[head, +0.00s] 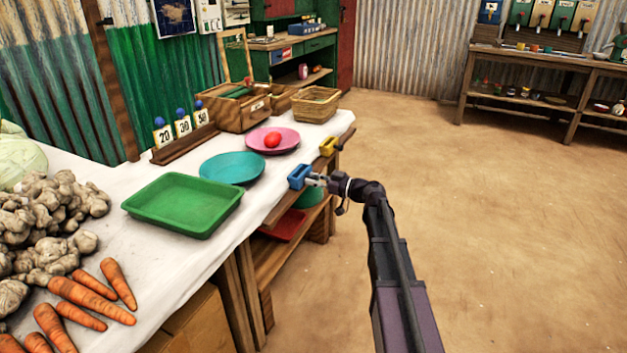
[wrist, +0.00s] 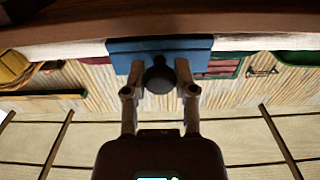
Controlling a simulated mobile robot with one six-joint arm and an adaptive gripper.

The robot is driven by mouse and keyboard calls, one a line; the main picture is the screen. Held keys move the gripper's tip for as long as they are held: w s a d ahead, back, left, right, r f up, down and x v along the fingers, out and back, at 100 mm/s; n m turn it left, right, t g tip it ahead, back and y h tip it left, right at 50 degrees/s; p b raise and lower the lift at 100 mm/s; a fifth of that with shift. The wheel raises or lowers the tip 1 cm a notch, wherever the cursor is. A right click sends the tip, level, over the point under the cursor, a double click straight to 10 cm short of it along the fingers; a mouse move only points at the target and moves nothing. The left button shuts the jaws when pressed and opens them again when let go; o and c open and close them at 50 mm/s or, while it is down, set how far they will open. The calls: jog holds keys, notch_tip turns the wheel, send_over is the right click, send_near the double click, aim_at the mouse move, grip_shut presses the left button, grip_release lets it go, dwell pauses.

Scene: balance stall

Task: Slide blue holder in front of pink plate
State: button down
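The blue holder (head: 298,177) sits at the table's front edge on a wooden rail, nearest the right side of the teal plate (head: 231,169). The pink plate (head: 280,148) lies farther back along the table with a red tomato (head: 272,140) on it. The yellow holder (head: 328,146) is on the same edge, beyond the blue one, near the pink plate. My gripper (head: 312,180) reaches the blue holder from the aisle side. In the wrist view, its fingers (wrist: 160,72) close on both sides of the dark knob of the blue holder (wrist: 118,47).
A green tray (head: 183,204), carrots (head: 90,300) and ginger (head: 45,215) lie on the near table. Number cards (head: 183,126), a wooden box (head: 232,107) and a basket (head: 315,103) stand behind the plates. The floor (head: 450,200) to the right is clear.

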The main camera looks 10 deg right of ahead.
jog(key=w+d, duration=0.4)
jog(key=w, duration=0.1)
jog(key=w+d, duration=0.1)
jog(key=w, duration=0.2)
jog(key=shift+w+d, duration=0.15)
jog(key=shift+d, duration=0.25)
jog(key=shift+c, duration=2)
grip_release()
jog(key=shift+d, duration=0.1)
jog(key=v, duration=1.1)
jog(key=shift+s+d, duration=0.25)
jog(key=shift+d, duration=0.05)
